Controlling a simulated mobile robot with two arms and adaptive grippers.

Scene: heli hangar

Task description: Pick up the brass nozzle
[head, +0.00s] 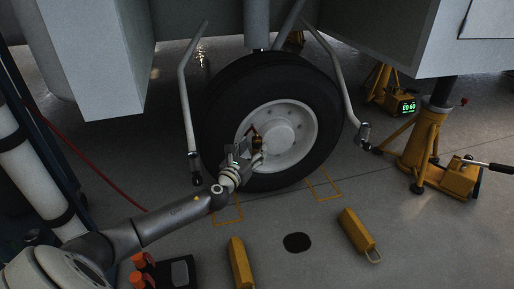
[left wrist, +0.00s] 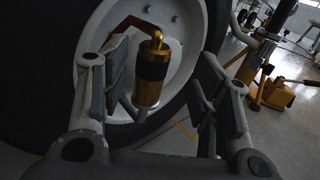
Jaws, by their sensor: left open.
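The brass nozzle (left wrist: 149,90) shows in the left wrist view as a gold cylinder with a dark band and a bent top, in front of the pale wheel hub. In the head view it is a small gold and dark shape (head: 258,143) at the wheel, partly hidden by my gripper. My left gripper (left wrist: 160,100) is open, with one finger on each side of the nozzle in the left wrist view. I cannot tell whether a finger touches it. In the head view my left gripper (head: 246,154) is just in front of the wheel. My right gripper is not in view.
The large black tyre (head: 222,110) with its pale hub (head: 296,150) stands behind the nozzle. Yellow chocks (head: 356,232) lie on the floor in front. A yellow jack (head: 424,150) stands at right. A red hose (head: 105,178) runs at left. Thin struts flank the wheel.

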